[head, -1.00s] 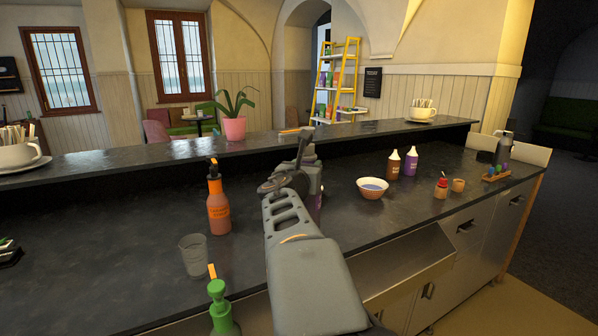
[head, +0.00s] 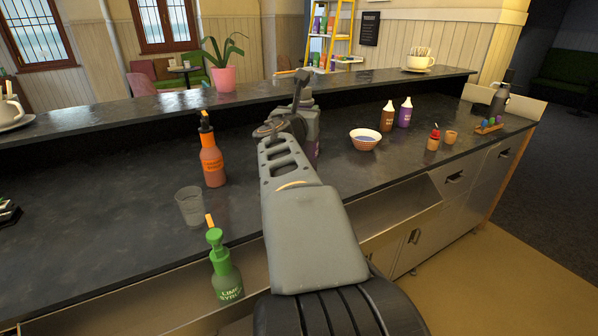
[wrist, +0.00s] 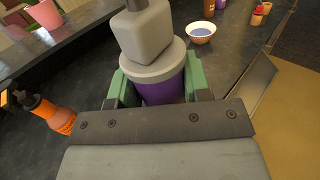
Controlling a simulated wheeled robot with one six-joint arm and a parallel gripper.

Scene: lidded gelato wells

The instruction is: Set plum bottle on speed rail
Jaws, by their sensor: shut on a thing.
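The plum bottle, purple with a grey collar and grey pump top, stands upright between the green finger pads of my gripper (wrist: 158,88) in the wrist view, its purple body (wrist: 160,88) showing below the collar. In the head view my arm hides most of it; a purple strip (head: 313,149) shows beside the gripper. My gripper is shut on it. Whether its base touches the counter cannot be seen. The steel speed rail (head: 398,226) runs along the counter's front, with a green lime syrup bottle (head: 226,278) in its left part.
An orange syrup bottle (head: 212,160) and a clear cup (head: 190,206) stand left of my arm. A bowl (head: 365,139), brown bottle (head: 387,118) and smaller purple bottle (head: 404,114) stand to the right. The rail right of my arm looks empty.

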